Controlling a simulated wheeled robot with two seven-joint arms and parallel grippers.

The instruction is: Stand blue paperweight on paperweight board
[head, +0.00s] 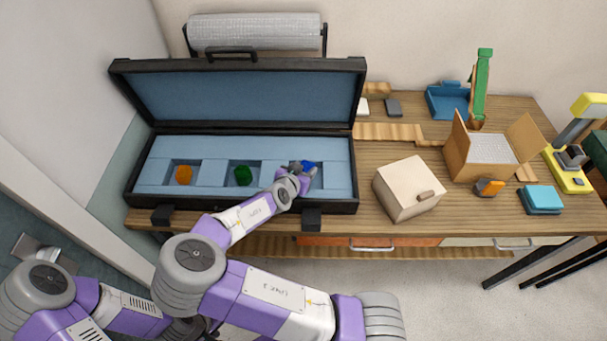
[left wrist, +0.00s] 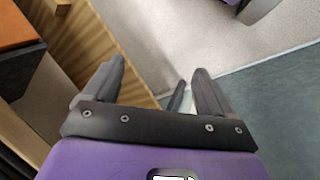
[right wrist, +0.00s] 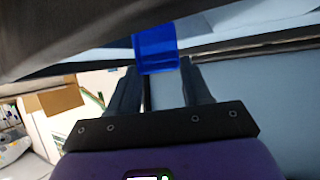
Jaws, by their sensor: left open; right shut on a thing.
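The blue paperweight (head: 310,166) is at the right compartment of the open black case (head: 130,195), partly hidden by my right gripper (head: 299,173). In the right wrist view the blue paperweight (right wrist: 156,48) sits between the fingertips of my right gripper (right wrist: 159,66), which is shut on it. I cannot tell whether it still touches the case's blue insert. I cannot tell for sure which piece is the paperweight board; a flat wooden strip (head: 388,132) lies right of the case. My left gripper (left wrist: 158,78) is open and empty over the floor.
An orange piece (head: 184,175) and a green piece (head: 243,176) sit in the other compartments. A cream box (head: 408,188) stands right of the case. Beyond are an open cardboard box (head: 470,165), a blue tray (head: 446,101) and teal pads (head: 541,199). Bare tabletop (head: 355,180) shows beside the case.

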